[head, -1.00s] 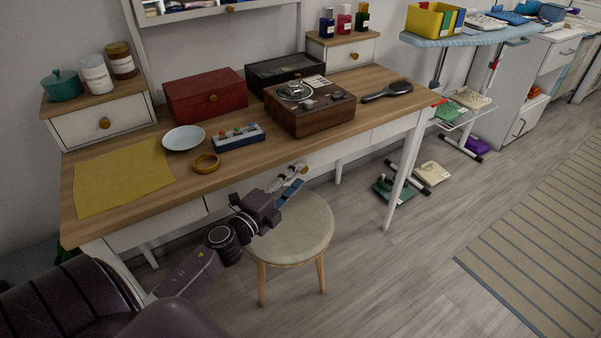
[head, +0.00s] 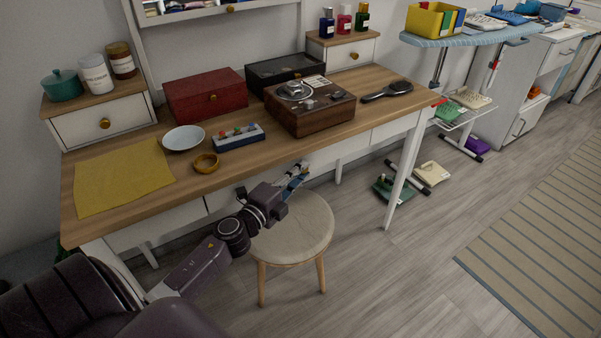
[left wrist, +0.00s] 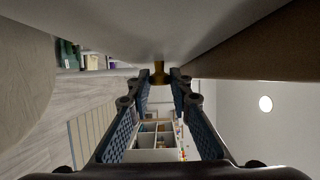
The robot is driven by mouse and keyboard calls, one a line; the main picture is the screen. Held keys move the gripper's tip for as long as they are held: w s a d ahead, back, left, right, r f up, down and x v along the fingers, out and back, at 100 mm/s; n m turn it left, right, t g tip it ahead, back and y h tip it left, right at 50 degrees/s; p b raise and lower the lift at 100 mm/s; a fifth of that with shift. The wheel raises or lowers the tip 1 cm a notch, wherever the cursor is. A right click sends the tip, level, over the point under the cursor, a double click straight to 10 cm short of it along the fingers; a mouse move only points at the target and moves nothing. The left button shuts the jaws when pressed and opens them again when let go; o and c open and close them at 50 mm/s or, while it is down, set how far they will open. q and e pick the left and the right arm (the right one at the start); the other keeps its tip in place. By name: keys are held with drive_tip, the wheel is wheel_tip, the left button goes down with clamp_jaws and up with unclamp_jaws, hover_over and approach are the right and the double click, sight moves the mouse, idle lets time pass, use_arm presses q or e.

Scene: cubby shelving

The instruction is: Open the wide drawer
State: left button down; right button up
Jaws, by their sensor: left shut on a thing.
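The wide drawer (head: 342,150) is the white front under the wooden tabletop of the dressing table; it looks closed, and its left part is partly hidden by my arm. My left gripper (head: 299,172) is at this front, just under the table edge and above the stool. In the left wrist view, my left gripper (left wrist: 159,82) has its two blue-padded fingers shut on a small brass knob (left wrist: 158,70) on the pale drawer front (left wrist: 135,35). My right gripper is not in view.
A round cushioned stool (head: 292,226) stands right below my left gripper. The tabletop (head: 225,182) holds a yellow cloth, a plate, a brass ring, boxes and a hairbrush. Floor to the right of the stool is clear up to the table leg (head: 405,175).

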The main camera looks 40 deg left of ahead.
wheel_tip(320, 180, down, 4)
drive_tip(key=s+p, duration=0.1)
use_arm(q)
drive_tip(key=s+d, duration=0.4)
drive_tip(key=d, duration=0.7)
drive_tip(key=s+d+b, duration=0.1)
drive_tip(key=s+d, duration=0.4)
drive_tip(key=d, duration=0.5)
drive_tip(key=shift+d+b, duration=0.3)
drive_tip(key=shift+d, duration=0.1)
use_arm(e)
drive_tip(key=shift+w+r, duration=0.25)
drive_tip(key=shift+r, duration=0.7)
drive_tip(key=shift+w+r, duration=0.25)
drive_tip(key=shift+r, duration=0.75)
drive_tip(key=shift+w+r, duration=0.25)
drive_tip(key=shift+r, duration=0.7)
use_arm(q)
drive_tip(key=c, duration=1.8)
unclamp_jaws()
drive_tip(key=shift+s, duration=0.1)
drive_tip(key=shift+o, duration=0.2)
